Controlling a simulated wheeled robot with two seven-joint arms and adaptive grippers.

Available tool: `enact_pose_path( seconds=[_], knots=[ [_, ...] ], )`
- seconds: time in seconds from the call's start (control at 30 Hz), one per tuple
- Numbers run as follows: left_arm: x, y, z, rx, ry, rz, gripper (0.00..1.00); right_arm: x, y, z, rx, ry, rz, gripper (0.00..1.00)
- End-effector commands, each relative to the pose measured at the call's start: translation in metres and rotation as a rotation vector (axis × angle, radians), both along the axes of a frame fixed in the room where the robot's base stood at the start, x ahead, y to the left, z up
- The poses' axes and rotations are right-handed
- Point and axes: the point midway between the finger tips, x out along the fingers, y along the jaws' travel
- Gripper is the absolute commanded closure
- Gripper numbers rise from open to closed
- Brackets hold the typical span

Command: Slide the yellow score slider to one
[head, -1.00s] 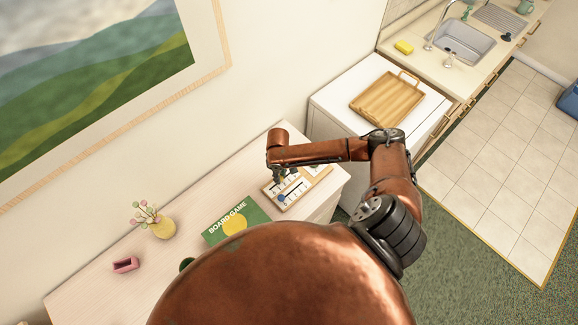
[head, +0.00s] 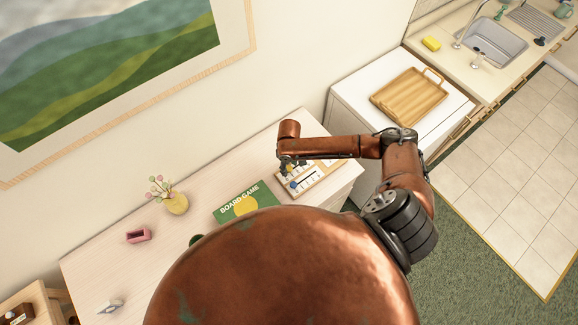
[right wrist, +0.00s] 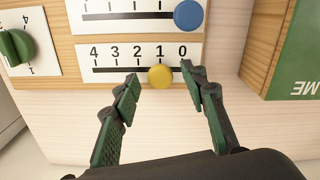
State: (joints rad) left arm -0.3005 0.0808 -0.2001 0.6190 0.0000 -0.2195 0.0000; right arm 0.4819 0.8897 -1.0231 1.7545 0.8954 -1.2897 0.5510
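The yellow score slider (right wrist: 161,76) is a round knob on a slot in a white scale card marked 4, 3, 2, 1, 0 (right wrist: 135,60). It sits directly under the 1. My right gripper (right wrist: 160,80) is open, with one finger on each side of the knob and a visible gap to each. In the head view my right gripper (head: 288,163) is over the left part of the wooden score board (head: 325,180); the yellow slider cannot be made out there. My left gripper is not in view.
A blue slider (right wrist: 188,15) sits at the right end of the neighbouring scale. A green dial (right wrist: 17,46) is on the left. The green board game box (head: 240,203) lies beside the board.

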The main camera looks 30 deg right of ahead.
Motion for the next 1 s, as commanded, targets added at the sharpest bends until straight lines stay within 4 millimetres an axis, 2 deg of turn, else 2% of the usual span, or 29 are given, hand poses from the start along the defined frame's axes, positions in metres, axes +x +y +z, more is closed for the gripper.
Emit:
enact_pose_path(
  seconds=[0.17, 0.63, 0.8, 1.0],
  knots=[
    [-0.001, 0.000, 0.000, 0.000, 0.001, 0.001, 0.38, 0.001, 0.000, 0.011, 0.001, -0.003, 0.000, 0.60],
    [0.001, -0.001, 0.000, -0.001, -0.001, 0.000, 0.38, 0.001, 0.000, 0.101, 0.000, -0.003, 0.001, 0.60],
    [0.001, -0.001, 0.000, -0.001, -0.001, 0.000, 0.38, 0.000, 0.000, 0.117, 0.000, -0.001, 0.001, 0.60],
    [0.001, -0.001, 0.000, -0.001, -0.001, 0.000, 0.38, 0.000, 0.000, 0.120, 0.000, -0.001, 0.000, 0.60]
  ],
)
